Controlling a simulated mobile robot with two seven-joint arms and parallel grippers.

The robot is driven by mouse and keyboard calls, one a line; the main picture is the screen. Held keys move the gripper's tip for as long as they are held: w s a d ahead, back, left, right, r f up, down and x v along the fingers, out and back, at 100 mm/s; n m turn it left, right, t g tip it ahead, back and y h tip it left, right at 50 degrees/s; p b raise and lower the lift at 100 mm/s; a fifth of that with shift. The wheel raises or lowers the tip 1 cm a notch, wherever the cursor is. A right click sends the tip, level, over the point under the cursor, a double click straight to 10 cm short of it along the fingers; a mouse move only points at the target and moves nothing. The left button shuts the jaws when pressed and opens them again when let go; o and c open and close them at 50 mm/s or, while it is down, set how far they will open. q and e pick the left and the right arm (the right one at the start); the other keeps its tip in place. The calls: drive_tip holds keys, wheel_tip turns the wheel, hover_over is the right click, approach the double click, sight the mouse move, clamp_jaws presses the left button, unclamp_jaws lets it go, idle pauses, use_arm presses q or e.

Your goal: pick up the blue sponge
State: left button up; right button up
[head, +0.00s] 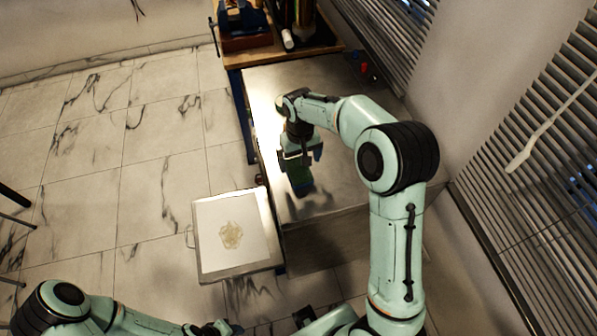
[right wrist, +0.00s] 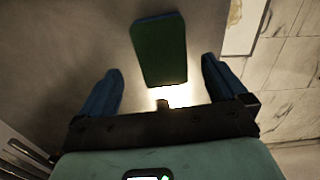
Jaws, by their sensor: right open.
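The blue sponge (right wrist: 158,50) shows in the right wrist view as a block with a dark green top face and blue edges. It lies on the metal tabletop (head: 345,190), ahead of my right fingers and roughly centred between them. In the head view the sponge (head: 300,184) is partly hidden below my right gripper (head: 300,160). My right gripper, also seen in the right wrist view (right wrist: 161,70), is open with its blue fingers apart and nothing between them. Part of my left gripper (head: 215,328) is at the bottom edge of the head view; its fingers are unclear.
A white panel (head: 230,255) with a yellowish stain (head: 231,235) sits left of the metal table. A wooden bench (head: 262,55) with tools stands behind. A small red object (head: 363,69) is at the table's back right. Blinds line the right wall.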

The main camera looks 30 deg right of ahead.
sight(299, 171)
drive_tip(key=f, duration=0.3)
drive_tip(key=shift+s+a+f, duration=0.2)
drive_tip(key=shift+s+f, duration=0.2)
drive_tip(key=shift+w+f, duration=0.1)
drive_tip(key=shift+f, duration=0.15)
drive_tip(key=c, duration=1.1)
use_arm(q)
drive_tip(key=shift+s+f, duration=0.1)
drive_tip(key=w+r+p, duration=0.2)
drive_tip(key=r, duration=0.1)
drive_tip(key=shift+w, duration=0.3)
use_arm(e)
wheel_tip(299, 171, up, 20)
drive_tip(key=shift+o, duration=0.2)
